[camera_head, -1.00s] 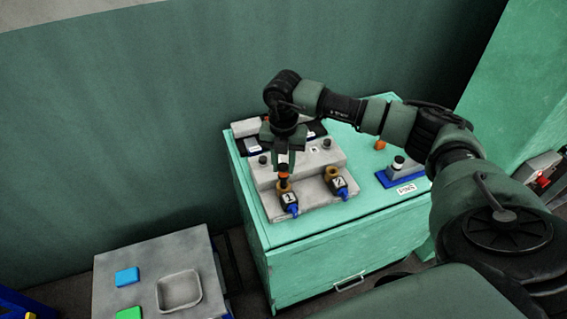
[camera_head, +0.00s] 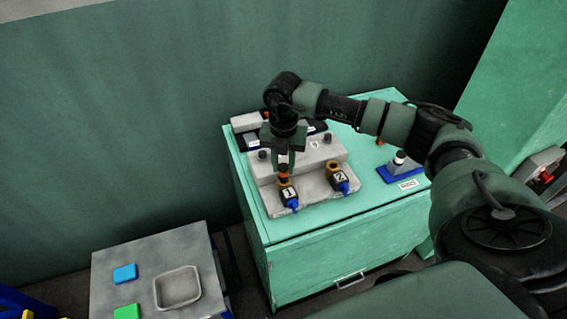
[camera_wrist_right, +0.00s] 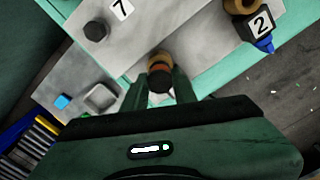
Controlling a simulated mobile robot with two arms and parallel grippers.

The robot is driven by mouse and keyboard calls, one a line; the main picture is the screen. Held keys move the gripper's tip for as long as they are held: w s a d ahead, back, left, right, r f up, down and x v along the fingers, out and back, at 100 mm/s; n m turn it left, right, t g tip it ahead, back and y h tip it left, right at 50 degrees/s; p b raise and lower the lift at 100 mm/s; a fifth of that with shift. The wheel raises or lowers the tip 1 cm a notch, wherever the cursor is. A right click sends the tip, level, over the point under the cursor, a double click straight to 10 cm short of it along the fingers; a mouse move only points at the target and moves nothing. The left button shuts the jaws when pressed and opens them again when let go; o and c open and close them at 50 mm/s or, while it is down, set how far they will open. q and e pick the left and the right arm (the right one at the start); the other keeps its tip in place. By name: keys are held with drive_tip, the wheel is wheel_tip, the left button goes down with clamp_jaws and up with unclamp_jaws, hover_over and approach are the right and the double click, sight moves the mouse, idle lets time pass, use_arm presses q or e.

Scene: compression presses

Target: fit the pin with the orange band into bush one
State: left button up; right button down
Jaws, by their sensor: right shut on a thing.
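My right gripper (camera_head: 284,165) points down over the press at the front left and is shut on the pin with the orange band (camera_head: 284,174). The pin is upright, directly above or at the mouth of bush one (camera_head: 286,184), a brass ring by the label "1". I cannot tell how deep the pin sits. The right wrist view shows the pin (camera_wrist_right: 160,84) between the fingers, in line with a brass ring that it partly hides. Bush two (camera_head: 333,168), by the label "2", stands to the right, apart from the gripper. My left gripper is not in view.
The grey press block (camera_head: 321,152) with dark knobs stands behind the bushes on the green cabinet (camera_head: 330,238). A blue-based stand (camera_head: 402,170) is at the right. A grey side table (camera_head: 140,262) holds a tray (camera_head: 178,303) and blue and green pieces.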

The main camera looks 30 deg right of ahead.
sight(283, 166)
drive_tip(key=shift+f+b, duration=0.6)
drive_tip(key=shift+f, duration=0.3)
drive_tip(key=c, duration=1)
unclamp_jaws()
drive_tip(key=shift+c, duration=0.2)
wheel_tip(283, 166, up, 7)
drive_tip(key=shift+f+b, duration=0.1)
drive_tip(key=shift+b, duration=0.8)
drive_tip(key=shift+r, duration=0.55)
